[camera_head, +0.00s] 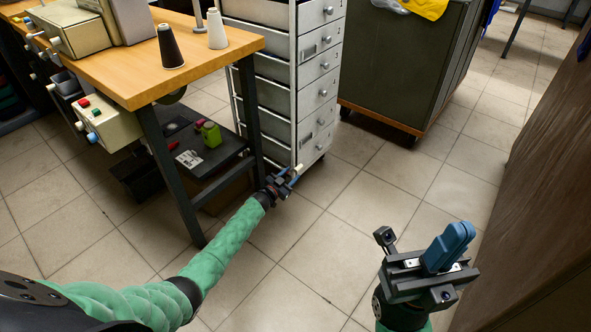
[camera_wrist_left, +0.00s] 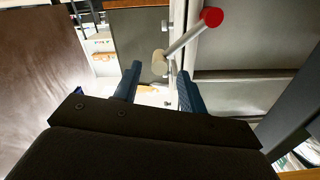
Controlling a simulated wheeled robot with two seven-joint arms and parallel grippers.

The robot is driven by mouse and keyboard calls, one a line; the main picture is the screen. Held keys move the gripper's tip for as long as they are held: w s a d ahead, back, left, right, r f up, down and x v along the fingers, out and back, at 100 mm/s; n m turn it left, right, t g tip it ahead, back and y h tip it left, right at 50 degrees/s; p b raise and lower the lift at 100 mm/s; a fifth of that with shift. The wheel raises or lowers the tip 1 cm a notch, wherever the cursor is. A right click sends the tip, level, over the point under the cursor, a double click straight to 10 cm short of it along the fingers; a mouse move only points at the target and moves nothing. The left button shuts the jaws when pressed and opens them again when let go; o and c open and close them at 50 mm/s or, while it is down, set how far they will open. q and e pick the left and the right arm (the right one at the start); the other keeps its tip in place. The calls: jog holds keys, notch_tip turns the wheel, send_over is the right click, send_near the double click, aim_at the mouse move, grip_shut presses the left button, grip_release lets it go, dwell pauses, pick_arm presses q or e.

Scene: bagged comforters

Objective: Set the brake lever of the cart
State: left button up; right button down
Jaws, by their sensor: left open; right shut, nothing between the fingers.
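The cart appears to be the white drawer unit (camera_head: 312,75), upright beside the work table. In the left wrist view its pale face (camera_wrist_left: 225,60) fills the upper right. A metal brake lever (camera_wrist_left: 185,40) with a red ball end and a cream end stands out from it at a slant. My left gripper (camera_head: 289,178) is low by the cart's bottom front corner. In the left wrist view its blue fingers (camera_wrist_left: 157,88) are apart with nothing between them, and the cream end lies just beyond them; contact cannot be told. My right gripper (camera_head: 450,247) is shut and empty, away from the cart.
A wooden work table (camera_head: 180,45) with thread cones stands left of the cart, its dark leg (camera_head: 170,175) near my left arm. A large dark bin (camera_head: 410,65) on a wooden base stands behind right. A brown panel (camera_head: 545,190) borders the right. Tiled floor (camera_head: 330,250) between is clear.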

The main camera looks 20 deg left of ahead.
pick_arm(q)
jog(key=shift+v, duration=1.05)
